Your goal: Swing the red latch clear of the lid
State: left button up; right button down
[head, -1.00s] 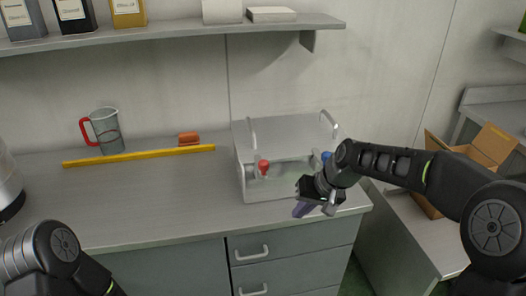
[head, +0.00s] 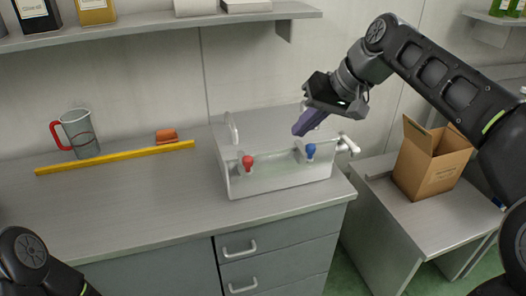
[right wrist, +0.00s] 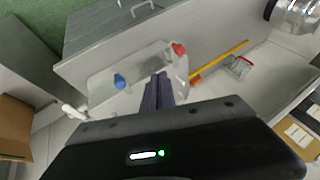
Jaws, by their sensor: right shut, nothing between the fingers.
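The red latch (head: 248,162), a red knob on a short pale stem, stands at the front left of a pale metal box. It also shows in the right wrist view (right wrist: 178,48). The box's lid (head: 265,128) lies flat and looks closed, with upright handles. A blue-knobbed latch (head: 310,151) stands at the front right; it also shows in the right wrist view (right wrist: 119,80). My right gripper (head: 299,129), with purple fingers, is shut and empty above the lid, apart from both latches. It partly hides the lid. My left gripper is out of view.
A white tap (head: 347,144) sticks out at the box's right side. A measuring jug (head: 78,134), a yellow bar (head: 115,158) and an orange-brown block (head: 166,136) are on the counter's left. A shelf (head: 150,28) hangs above. An open carton (head: 432,160) stands right.

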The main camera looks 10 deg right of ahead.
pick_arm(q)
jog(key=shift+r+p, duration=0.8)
pick_arm(e)
jog(key=w+a+f, duration=0.4)
jog(key=a+f, duration=0.3)
jog(key=f, duration=0.1)
jog(key=shift+w+a+f, duration=0.2)
jog(key=shift+a+f, duration=0.05)
jog(key=shift+f, duration=0.1)
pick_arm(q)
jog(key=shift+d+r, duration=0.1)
